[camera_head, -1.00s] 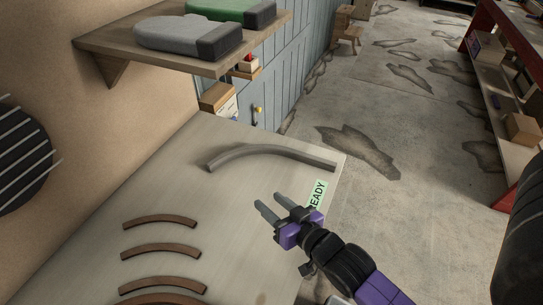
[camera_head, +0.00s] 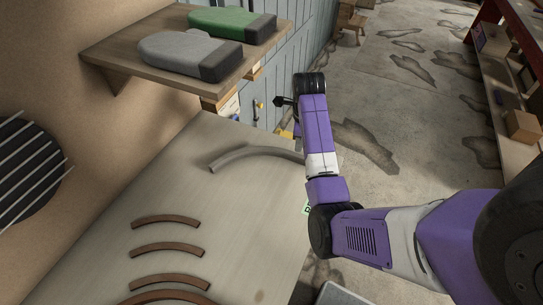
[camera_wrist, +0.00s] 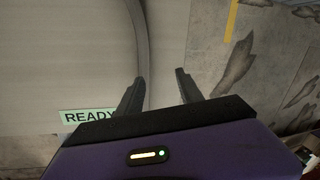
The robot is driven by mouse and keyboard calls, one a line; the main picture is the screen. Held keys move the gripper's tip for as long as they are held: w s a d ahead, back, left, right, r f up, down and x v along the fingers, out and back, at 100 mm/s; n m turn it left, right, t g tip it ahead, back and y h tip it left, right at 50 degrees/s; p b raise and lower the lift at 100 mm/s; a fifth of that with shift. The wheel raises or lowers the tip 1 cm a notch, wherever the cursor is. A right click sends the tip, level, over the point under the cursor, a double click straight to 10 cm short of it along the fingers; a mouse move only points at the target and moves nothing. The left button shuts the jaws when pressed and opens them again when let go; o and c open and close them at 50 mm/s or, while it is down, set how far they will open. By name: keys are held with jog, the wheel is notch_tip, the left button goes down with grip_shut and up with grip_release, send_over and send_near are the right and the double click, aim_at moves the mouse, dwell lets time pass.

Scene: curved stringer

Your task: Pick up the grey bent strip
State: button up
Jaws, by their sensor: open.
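The grey bent strip (camera_head: 250,154) lies on the pale workbench top in the head view. Its left part shows, and my arm hides its right end. In the wrist view the strip (camera_wrist: 142,38) runs down from the top edge to beside the left fingertip, close to the bench edge. My gripper (camera_wrist: 159,75) is open and empty. Its left finger is by the strip and its right finger is over the floor side. I cannot tell the height of the fingers above the strip. In the head view my arm hides the fingers.
The workbench (camera_head: 200,185) also holds several brown curved strips (camera_head: 166,248) at the front left. A wooden shelf (camera_head: 120,62) with a grey and a green padded item overhangs the far left. A green READY label (camera_wrist: 88,116) sits at the bench edge. Floor lies to the right.

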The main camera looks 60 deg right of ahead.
aim_at(301, 157)
jog(key=r+m+y, duration=0.1)
jog(key=s+a+m, duration=0.1)
jog(key=shift+r+m+g+y, duration=0.3)
jog(key=shift+r+g+y, duration=0.1)
jog(key=shift+s+a+m, duration=0.1)
jog(key=shift+a+m, duration=0.1)
jog(key=shift+m, duration=0.1)
jog(key=shift+s+f+p, duration=0.15)
jog(key=shift+f+p, duration=0.3)
jog(key=shift+f, duration=1.45)
jog(key=shift+s+f+p, duration=0.1)
jog(key=shift+f+p, duration=0.35)
jog(key=shift+f, duration=1.4)
grip_shut()
